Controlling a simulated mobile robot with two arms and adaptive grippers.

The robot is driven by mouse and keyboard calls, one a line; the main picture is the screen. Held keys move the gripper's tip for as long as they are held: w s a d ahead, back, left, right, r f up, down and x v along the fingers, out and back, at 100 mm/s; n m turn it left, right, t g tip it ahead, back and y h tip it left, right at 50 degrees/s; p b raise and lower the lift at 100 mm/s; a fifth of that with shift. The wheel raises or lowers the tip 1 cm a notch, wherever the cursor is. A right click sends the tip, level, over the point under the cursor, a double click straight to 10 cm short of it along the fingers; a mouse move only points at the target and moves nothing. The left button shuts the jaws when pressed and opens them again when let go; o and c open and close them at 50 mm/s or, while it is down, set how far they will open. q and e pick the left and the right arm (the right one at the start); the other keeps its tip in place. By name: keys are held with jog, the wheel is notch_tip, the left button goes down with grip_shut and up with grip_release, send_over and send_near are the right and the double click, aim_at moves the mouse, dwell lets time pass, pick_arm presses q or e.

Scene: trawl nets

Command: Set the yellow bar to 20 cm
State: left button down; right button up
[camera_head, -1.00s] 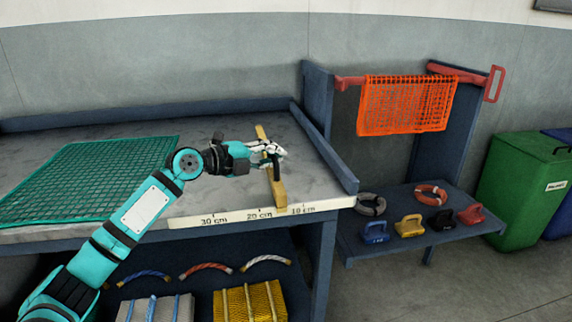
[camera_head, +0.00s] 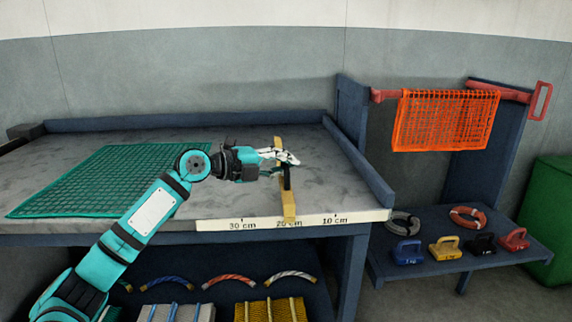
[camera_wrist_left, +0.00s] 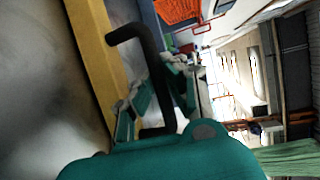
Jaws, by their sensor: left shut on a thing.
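The yellow bar (camera_head: 289,207) lies across the grey worktop, with its front end over the white scale (camera_head: 310,220). That end partly covers the "20 cm" label, between the 30 cm and 10 cm marks. A black handle (camera_head: 287,179) stands on the bar. My left gripper (camera_head: 287,160) is shut on this handle, coming in from the left. In the left wrist view the yellow bar (camera_wrist_left: 92,50) runs along the left side, and the black handle (camera_wrist_left: 150,60) passes by the fingers. My right gripper is not in view.
A green net (camera_head: 110,180) lies on the worktop (camera_head: 335,190) to the left. The worktop has raised blue edges at the back and right. A rack at right holds an orange net (camera_head: 445,120), above a shelf with several coloured weights (camera_head: 445,250).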

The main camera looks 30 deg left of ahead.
pick_arm(q)
jog(key=c, duration=1.6)
grip_release()
jog(key=shift+f, duration=0.2)
jog(key=shift+r, duration=0.1)
jog(key=v, duration=1.2)
